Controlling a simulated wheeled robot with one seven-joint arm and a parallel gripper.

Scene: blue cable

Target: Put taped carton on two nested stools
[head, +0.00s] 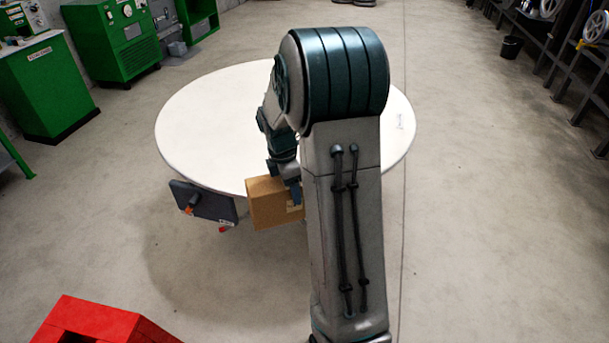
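The brown taped carton (268,203) is at the near edge of the round white table, overlapping the edge in the picture. My gripper (294,190) is at the carton's right side, with a dark finger against it. It looks shut on the carton, which appears held clear of the floor; my arm hides the carton's right end and the other finger. A red blocky thing (95,322) at the bottom left, cut off by the frame, looks like the nested stools. It has a flat top and a dark opening, and stands apart from the carton.
Green machines (115,40) stand at the back left and dark racks (570,55) at the right. Concrete floor lies open between the table and the red thing.

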